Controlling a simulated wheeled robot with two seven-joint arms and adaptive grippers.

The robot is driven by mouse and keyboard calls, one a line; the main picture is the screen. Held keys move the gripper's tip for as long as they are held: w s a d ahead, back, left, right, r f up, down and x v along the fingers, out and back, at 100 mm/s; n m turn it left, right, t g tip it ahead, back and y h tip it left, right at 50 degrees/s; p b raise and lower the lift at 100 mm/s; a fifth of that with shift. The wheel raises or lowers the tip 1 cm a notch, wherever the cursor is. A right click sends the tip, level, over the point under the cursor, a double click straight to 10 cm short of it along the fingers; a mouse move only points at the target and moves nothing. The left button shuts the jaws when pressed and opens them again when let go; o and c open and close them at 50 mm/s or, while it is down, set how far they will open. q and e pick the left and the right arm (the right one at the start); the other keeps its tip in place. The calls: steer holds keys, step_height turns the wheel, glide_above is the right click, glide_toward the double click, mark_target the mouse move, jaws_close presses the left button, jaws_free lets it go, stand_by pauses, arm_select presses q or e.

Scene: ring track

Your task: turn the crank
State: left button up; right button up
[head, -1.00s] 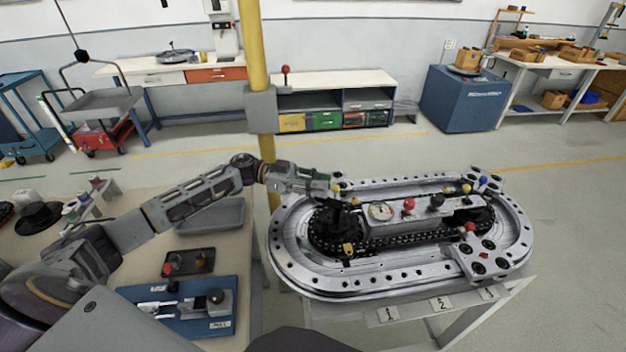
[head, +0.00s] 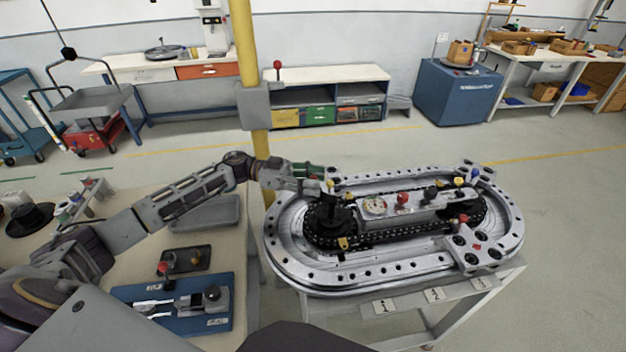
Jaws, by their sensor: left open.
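The ring track (head: 400,276) is a silver oval on a stand, with a black chain running round inside it. A dark upright part (head: 336,208), which looks like the crank, stands over the sprocket at the track's left end. My left arm reaches in from the left, and my left gripper (head: 326,182) is at the top of this part. The gripper is open; its fingers are small and dark here, and I cannot tell whether they touch the crank or straddle it. My right gripper is not in view.
A gauge (head: 374,205), a red knob (head: 402,198) and a black knob (head: 430,194) sit on the track's middle plate. A yellow post (head: 244,50) rises behind my left gripper. A bench with a blue fixture (head: 180,318) lies to the left. Floor at right is clear.

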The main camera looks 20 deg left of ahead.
arm_select(q)
steer(key=s+a, duration=0.1)
steer(key=a, duration=1.1)
steer(key=shift+s, duration=0.3)
stand_by(0.3)
step_height(320, 180, up, 9)
steer(key=p, duration=0.9)
